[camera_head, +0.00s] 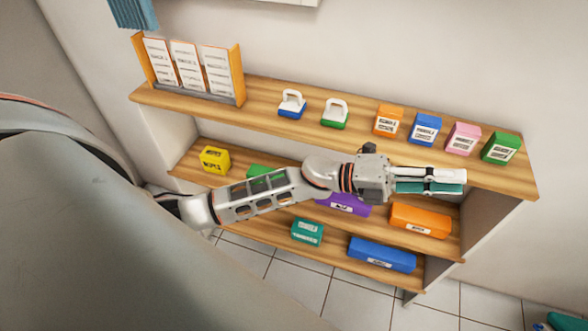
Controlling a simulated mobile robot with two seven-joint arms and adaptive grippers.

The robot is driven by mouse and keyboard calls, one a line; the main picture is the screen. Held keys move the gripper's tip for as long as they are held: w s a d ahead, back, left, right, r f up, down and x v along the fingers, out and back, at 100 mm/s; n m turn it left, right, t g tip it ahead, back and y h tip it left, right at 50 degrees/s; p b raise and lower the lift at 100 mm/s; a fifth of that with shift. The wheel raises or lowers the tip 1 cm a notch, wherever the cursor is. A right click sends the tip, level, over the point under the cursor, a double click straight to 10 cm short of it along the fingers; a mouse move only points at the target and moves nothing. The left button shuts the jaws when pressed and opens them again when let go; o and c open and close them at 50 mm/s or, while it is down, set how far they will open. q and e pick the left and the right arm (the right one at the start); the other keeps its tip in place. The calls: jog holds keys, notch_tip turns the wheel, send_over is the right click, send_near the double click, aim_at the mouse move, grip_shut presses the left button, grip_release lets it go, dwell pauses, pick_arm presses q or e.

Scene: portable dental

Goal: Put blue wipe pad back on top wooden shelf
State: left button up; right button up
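My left gripper (429,181) is at the right, just in front of the top wooden shelf's (365,131) front edge. Its dark fingers are closed around a long white-and-teal block (447,188), the only pad-like thing in my grip; its colour reads more teal than plain blue. I cannot tell whether the block touches the shelf edge. On the top shelf stand a white-handled pad with a blue base (290,111) and a similar one with a green base (334,122). My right gripper is not in view.
Orange (389,119), blue (425,128), pink (462,138) and green (501,148) boxes line the top shelf's right side. A rack of white cards (187,67) stands at its left. Lower shelves hold several boxes, partly hidden by my arm. The top shelf's front strip is clear.

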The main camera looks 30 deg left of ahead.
pick_arm(q)
jog(key=a+f+n+t+y, duration=1)
jog(key=a+f+n+y, duration=0.4)
jog(key=f+n, duration=0.7)
jog(key=s+a+f+n+g+y, duration=0.2)
jog(key=s+a+f+n, duration=0.3)
jog(key=s+f, duration=0.2)
jog(key=s+a+f+n+g+y, duration=0.2)
jog(key=s+a+f+n, duration=0.3)
jog(key=s+f, duration=0.3)
jog(key=shift+s+a+f+n+g+y, duration=0.15)
jog(key=shift+s+a+n+g+y, duration=0.15)
jog(key=shift+s+a+g, duration=0.35)
jog(key=shift+w+d, duration=0.1)
jog(key=shift+d, duration=0.05)
jog(key=shift+d, duration=0.1)
